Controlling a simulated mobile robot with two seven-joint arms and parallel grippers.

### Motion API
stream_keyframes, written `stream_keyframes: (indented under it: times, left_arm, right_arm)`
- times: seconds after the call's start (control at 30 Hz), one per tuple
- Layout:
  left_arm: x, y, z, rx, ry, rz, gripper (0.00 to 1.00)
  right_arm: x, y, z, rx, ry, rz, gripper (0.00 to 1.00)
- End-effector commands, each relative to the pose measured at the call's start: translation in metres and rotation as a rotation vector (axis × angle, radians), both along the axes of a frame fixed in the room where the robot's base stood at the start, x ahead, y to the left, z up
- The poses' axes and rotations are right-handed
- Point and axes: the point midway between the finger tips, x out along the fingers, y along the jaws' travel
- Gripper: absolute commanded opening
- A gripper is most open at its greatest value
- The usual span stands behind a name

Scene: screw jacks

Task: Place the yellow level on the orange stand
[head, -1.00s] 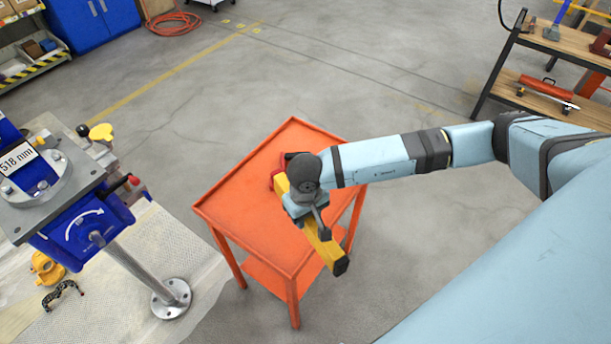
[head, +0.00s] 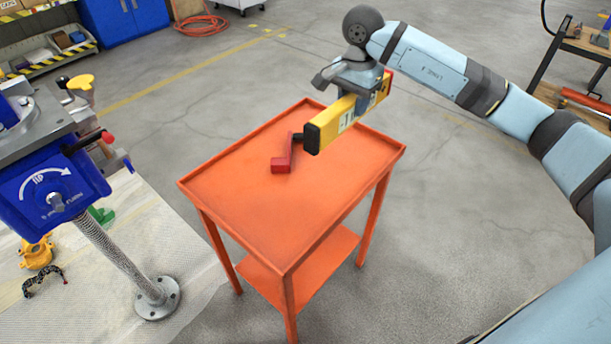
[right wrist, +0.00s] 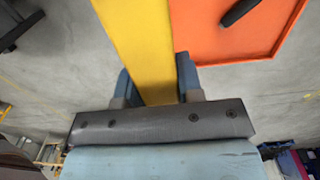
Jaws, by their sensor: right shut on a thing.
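The yellow level (head: 346,116) has a black end cap and is held by my right gripper (head: 358,84), above the far right part of the orange stand (head: 262,215). It hangs in the air, apart from the stand's top. In the right wrist view the level (right wrist: 138,40) lies between the two fingers of the right gripper (right wrist: 158,85), and the orange stand (right wrist: 225,40) shows beyond it. The stand has a raised rim and a lower shelf. My left gripper is not in view.
A red object with a dark handle (head: 282,163) lies on the stand's top, near its middle. A blue jack (head: 52,195) on a steel post stands at the left. Yellow parts (head: 37,252) lie on the pale mat (head: 110,290). The near half of the stand's top is bare.

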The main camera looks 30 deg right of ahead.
Motion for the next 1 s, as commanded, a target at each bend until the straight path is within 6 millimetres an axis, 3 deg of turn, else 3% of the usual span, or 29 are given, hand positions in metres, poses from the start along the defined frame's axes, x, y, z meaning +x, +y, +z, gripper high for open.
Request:
stream_keyframes:
  times: [0.17,0.53,1.0]
  left_arm:
    - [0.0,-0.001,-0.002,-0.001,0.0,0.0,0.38]
    - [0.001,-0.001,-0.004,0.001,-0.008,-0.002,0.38]
    - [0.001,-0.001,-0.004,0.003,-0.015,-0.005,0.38]
  right_arm:
    - [-0.001,-0.001,-0.032,0.0,0.005,-0.011,0.0]
    - [-0.001,-0.001,-0.126,0.0,0.005,-0.009,0.0]
    - [0.0,0.0,-0.176,0.001,0.003,-0.008,0.0]
